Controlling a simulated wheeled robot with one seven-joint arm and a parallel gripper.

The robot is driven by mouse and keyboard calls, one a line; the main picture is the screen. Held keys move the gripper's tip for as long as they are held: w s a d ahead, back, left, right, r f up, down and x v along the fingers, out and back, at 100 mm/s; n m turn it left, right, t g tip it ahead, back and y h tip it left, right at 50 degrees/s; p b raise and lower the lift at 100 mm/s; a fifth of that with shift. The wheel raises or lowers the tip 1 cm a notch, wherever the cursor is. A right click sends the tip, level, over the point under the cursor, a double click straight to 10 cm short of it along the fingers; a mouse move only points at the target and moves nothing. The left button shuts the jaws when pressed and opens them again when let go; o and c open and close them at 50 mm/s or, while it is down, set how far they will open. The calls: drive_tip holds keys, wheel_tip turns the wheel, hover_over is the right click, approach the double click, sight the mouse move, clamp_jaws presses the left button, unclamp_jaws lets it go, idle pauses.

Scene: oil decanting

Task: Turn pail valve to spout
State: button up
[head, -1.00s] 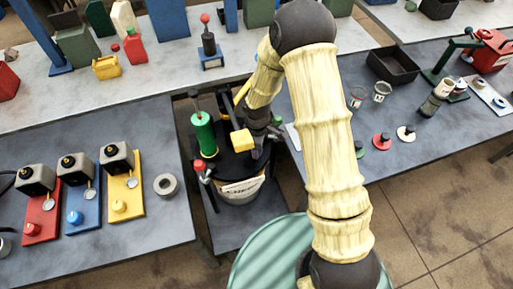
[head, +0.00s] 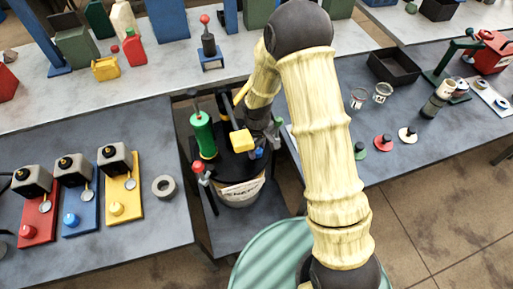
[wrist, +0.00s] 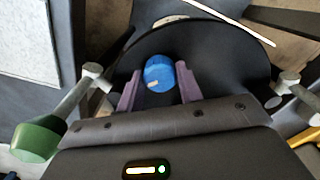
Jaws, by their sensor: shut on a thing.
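The pail (head: 240,192) stands in the gap between the tables, with a black lid carrying several fittings. A blue knob (head: 259,153) shows at the lid's right side; it also shows in the wrist view (wrist: 158,72), where it has a small pale mark. My gripper (wrist: 158,88) has its purple fingers on either side of this knob, shut on it. In the head view my gripper (head: 268,140) is partly hidden by my arm. A yellow block (head: 241,141) sits on the lid beside it. I cannot tell which way the valve points.
A green cylinder (head: 204,135) and a red-topped fitting (head: 198,167) rise at the pail's left. A green-ended grey lever (wrist: 38,138) shows at left in the wrist view.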

drive_tip(key=o, duration=1)
drive_tip(key=shift+r, duration=0.15)
wheel_tip(320, 180, up, 17)
drive_tip(key=shift+r+b, duration=0.1)
drive_tip(key=shift+b, duration=0.6)
drive_tip(key=s+d+m+t, duration=0.1)
drive_tip(key=s+d+m, duration=0.2)
drive_tip(key=s+d, duration=0.1)
drive_tip(key=s+d+m, duration=0.3)
drive_tip(key=s+d, duration=0.1)
drive_tip(key=d, duration=0.1)
drive_tip(key=s+d+m+t, duration=0.1)
drive_tip(key=s+d+m, duration=0.2)
drive_tip(key=s+d, duration=0.1)
drive_tip(key=shift+s+d+f+m+t, duration=0.2)
drive_tip(key=shift+s+d+m+t, duration=0.1)
drive_tip(key=shift+s+m, duration=0.15)
